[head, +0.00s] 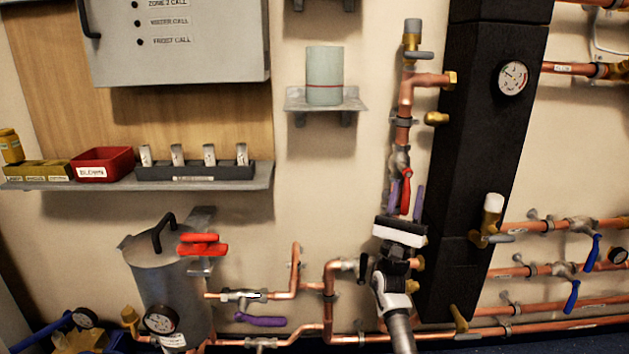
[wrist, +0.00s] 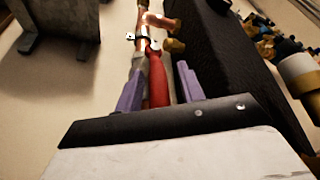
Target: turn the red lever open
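The red lever (head: 406,188) hangs down from a valve on the vertical copper pipe, left of the black column. In the wrist view the red lever (wrist: 158,82) stands between the two purple fingers of my gripper (wrist: 158,92). My gripper (head: 405,201) points up from below, with one finger on each side of the lever. It is open, and a narrow gap seems to show on either side of the lever. The lever's lower end is hidden behind the gripper body in the wrist view.
The black column (head: 485,150) stands close on the right, with brass fittings (head: 437,118) beside the pipe. Another red handle (head: 202,245) is on the grey tank (head: 165,275). A small shelf (head: 325,106) with a pale cylinder is up left. Bare wall lies left of the pipe.

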